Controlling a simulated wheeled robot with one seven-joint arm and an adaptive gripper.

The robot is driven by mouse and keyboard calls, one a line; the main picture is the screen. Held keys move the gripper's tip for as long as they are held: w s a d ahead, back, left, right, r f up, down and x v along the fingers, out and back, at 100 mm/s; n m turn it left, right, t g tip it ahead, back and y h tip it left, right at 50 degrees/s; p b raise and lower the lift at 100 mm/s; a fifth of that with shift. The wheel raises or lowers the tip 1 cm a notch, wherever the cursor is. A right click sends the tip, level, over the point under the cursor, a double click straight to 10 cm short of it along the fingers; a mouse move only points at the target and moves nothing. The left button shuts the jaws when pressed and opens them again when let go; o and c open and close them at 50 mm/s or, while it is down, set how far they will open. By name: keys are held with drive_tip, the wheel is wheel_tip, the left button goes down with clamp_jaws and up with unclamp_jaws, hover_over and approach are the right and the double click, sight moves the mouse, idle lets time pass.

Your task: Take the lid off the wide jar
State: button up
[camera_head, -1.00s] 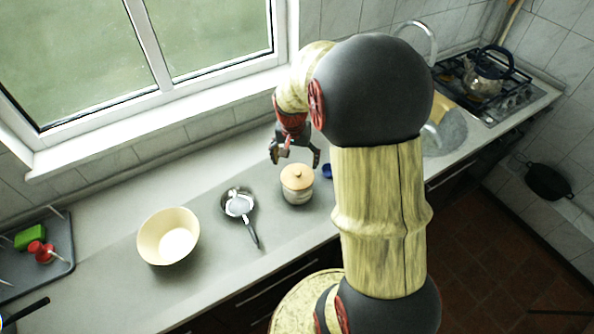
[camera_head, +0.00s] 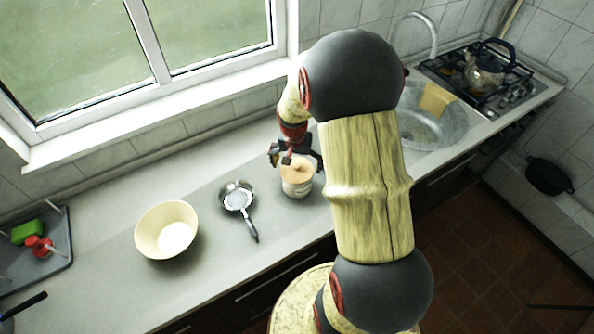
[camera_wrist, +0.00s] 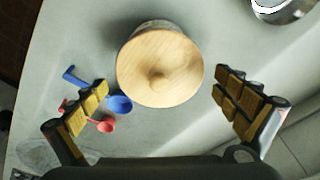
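The wide jar (camera_head: 297,188) stands upright on the counter, pale with a printed band. Its round wooden lid (camera_wrist: 160,68) with a small central knob (camera_wrist: 158,80) sits on top, seen from above in the wrist view. In the head view the lid (camera_head: 297,168) is partly hidden by my gripper. My gripper (camera_head: 296,160) is just above the jar, pointing down. In the wrist view its two fingers (camera_wrist: 166,108) are spread wide on either side of the lid, with nothing between the pads.
Blue (camera_wrist: 119,104) and red (camera_wrist: 104,125) measuring spoons lie beside the jar. A small strainer (camera_head: 238,198) and a cream bowl (camera_head: 167,230) stand to the left.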

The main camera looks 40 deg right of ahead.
drive_tip(key=shift+c, duration=1.2)
drive_tip(key=c, duration=0.7)
